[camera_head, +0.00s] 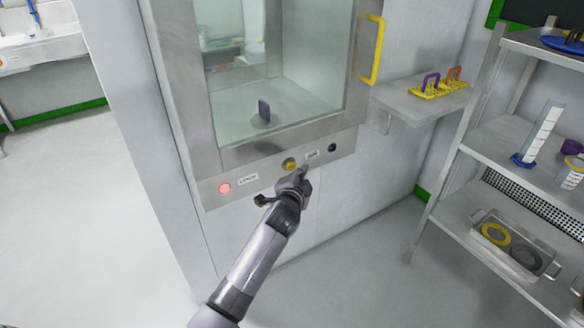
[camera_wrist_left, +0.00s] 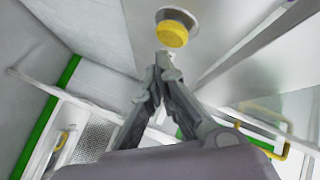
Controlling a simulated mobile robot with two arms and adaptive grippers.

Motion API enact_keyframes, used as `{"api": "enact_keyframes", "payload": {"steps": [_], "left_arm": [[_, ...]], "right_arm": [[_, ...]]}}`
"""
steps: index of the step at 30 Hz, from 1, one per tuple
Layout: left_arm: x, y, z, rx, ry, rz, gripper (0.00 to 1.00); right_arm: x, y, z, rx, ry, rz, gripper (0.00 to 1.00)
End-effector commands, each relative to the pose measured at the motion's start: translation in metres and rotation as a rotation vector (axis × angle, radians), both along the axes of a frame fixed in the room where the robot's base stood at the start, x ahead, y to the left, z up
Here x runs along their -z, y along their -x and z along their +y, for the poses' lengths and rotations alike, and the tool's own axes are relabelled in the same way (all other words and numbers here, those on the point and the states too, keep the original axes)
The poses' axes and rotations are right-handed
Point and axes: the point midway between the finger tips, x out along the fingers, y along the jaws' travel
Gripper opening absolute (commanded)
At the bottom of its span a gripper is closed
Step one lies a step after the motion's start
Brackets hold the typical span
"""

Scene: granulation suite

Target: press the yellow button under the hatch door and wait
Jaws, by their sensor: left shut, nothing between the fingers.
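The yellow button (camera_head: 289,164) sits on the metal panel (camera_head: 262,173) under the glass hatch door (camera_head: 275,75). It also shows in the left wrist view (camera_wrist_left: 173,33), large and round in a metal ring. My left gripper (camera_head: 302,171) is shut and empty, its tips close to the button, just below and to its right in the head view. In the left wrist view the fingertips (camera_wrist_left: 163,58) meet just below the button; I cannot tell whether they touch it. The hatch door looks closed. A dark upright object (camera_head: 264,110) stands behind the glass. My right gripper is not in view.
A lit red lamp (camera_head: 224,188) and a dark blue knob (camera_head: 332,147) are on the same panel. A yellow door handle (camera_head: 375,50) sticks out at the right. A wall shelf (camera_head: 408,103) and a metal rack (camera_head: 510,148) stand right of the hatch. Floor at left is clear.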

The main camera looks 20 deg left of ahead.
Motion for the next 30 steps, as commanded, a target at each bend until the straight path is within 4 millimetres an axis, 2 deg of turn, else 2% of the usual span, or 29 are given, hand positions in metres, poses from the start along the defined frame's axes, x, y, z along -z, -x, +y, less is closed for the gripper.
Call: {"api": "enact_keyframes", "payload": {"steps": [9, 30], "left_arm": [[-0.0008, -0.0051, 0.0071, 0.0, -0.001, -0.001, 0.0], [-0.0009, -0.0078, 0.0099, -0.001, 0.0, -0.001, 0.0]], "right_arm": [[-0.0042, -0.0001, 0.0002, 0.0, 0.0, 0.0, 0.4], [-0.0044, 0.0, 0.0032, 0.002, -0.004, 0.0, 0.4]]}}
